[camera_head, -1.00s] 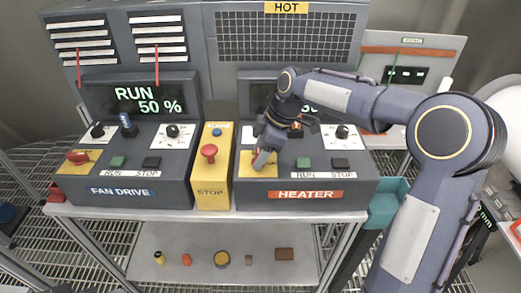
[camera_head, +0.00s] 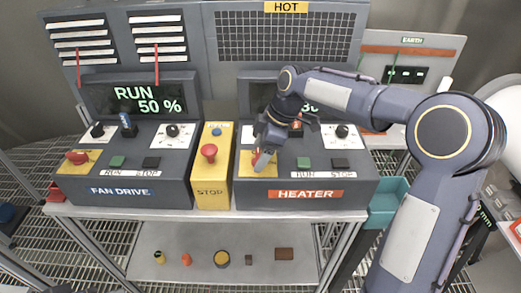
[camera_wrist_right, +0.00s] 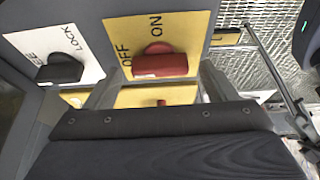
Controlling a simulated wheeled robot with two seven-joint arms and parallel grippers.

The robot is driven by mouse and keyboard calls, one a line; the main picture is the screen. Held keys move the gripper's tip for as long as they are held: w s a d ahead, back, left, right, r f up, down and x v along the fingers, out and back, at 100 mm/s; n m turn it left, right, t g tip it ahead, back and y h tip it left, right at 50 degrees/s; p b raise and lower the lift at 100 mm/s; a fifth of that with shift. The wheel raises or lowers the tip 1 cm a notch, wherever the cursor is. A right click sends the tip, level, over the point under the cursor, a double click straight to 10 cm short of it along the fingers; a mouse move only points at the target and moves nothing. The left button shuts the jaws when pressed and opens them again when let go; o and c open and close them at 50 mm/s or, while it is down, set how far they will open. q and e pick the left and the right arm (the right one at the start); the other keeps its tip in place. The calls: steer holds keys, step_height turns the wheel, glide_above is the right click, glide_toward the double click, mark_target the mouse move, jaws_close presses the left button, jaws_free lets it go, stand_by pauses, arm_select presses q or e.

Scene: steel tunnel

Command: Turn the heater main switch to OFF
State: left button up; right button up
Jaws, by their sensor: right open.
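The heater main switch is a red knob (camera_wrist_right: 160,62) on a yellow plate (camera_wrist_right: 185,28) marked OFF and ON in the right wrist view. In the head view the yellow plate (camera_head: 246,168) is at the left of the HEATER console (camera_head: 303,194), and my gripper largely hides the knob. My right gripper (camera_head: 262,160) is open over the plate. In the wrist view its fingers stand to either side, with the knob between or just beyond them; contact cannot be told. Which mark the knob points to is unclear. My left gripper is not in view.
A black LOCK knob (camera_wrist_right: 60,68) is beside the switch in the wrist view. A yellow STOP box (camera_head: 211,190) with a red button stands left of the heater console. The FAN DRIVE console (camera_head: 122,191) is further left. Small parts lie on the lower shelf (camera_head: 200,245).

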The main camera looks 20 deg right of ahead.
steer(key=v, duration=0.7)
steer(key=shift+r+b, duration=0.3)
steer(key=shift+s+d, duration=0.1)
steer(key=shift+d, duration=0.05)
steer(key=s+d+m+t, duration=0.25)
steer(key=s+m, duration=0.45)
steer(key=s, duration=0.6)
steer(key=s+f+m+t, duration=0.2)
steer(key=s+f+m, duration=0.7)
steer(key=s, duration=0.5)
steer(key=shift+m, duration=0.4)
steer(key=shift+s, duration=0.15)
